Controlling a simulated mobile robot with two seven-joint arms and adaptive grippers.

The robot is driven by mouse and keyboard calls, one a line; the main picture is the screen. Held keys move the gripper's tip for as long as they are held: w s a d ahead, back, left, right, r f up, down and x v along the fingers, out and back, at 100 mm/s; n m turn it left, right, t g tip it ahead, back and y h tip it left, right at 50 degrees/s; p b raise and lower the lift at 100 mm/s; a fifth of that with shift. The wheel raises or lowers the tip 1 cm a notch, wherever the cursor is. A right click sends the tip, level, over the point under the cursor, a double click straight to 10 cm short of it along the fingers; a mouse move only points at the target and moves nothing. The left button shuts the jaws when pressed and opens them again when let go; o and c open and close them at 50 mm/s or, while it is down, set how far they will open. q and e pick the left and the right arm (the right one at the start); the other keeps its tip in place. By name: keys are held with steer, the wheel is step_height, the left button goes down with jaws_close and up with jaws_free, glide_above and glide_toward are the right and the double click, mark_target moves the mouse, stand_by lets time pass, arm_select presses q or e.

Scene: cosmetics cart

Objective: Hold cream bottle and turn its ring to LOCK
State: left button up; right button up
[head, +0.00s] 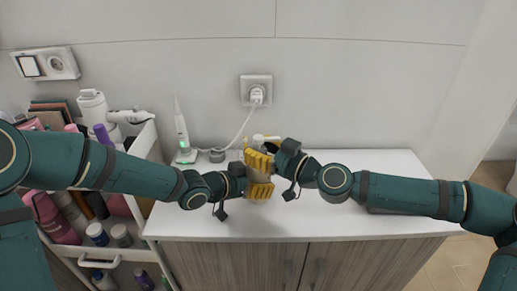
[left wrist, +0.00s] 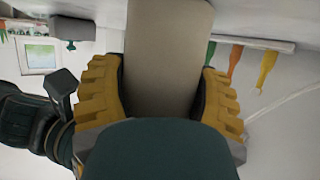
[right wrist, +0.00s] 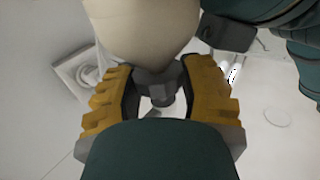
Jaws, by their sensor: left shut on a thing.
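The cream bottle (left wrist: 168,60) is a beige body between the yellow fingers of my left gripper (left wrist: 162,95), which is shut on it. In the head view my left gripper (head: 259,190) is the lower one, and the fingers hide most of the bottle. My right gripper (right wrist: 160,105) is at the bottle's other end, with its fingers on either side of the dark grey ring (right wrist: 157,82). The beige shoulder (right wrist: 140,25) shows beyond the ring. I cannot tell whether the right fingers press on the ring. Any LOCK marking is not readable.
The white counter (head: 380,170) is clear to the right. A white device with a green light (head: 184,155) stands at the back left, near a wall socket (head: 256,92) with a plugged cable. A cart (head: 128,255) with several bottles stands at left.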

steer(key=shift+n+g+y, duration=0.3)
steer(key=shift+g, duration=0.1)
steer(key=n+g+y, duration=0.1)
steer(key=n+g, duration=0.1)
steer(key=g, duration=0.1)
steer(key=n+g+y, duration=0.1)
steer(key=n+g, duration=0.1)
steer(key=g, duration=0.1)
steer(key=shift+y, duration=0.3)
steer(key=n+g, duration=0.2)
steer(key=g, duration=0.1)
steer(key=n+g, duration=0.3)
steer(key=g, duration=0.1)
steer(key=shift+w, duration=0.1)
steer(key=n+g+h, duration=0.1)
steer(key=n+g, duration=0.1)
steer(key=g, duration=0.1)
steer(key=n+g+h, duration=0.1)
steer(key=n+g, duration=0.1)
steer(key=g, duration=0.1)
steer(key=shift+a+g+h, duration=0.1)
steer(key=shift+g+h, duration=0.2)
steer(key=shift+g, duration=0.1)
steer(key=shift+n+g+h, duration=2.1)
steer(key=shift+n+g, duration=0.1)
steer(key=shift+g, duration=0.1)
steer(key=o, duration=1.2)
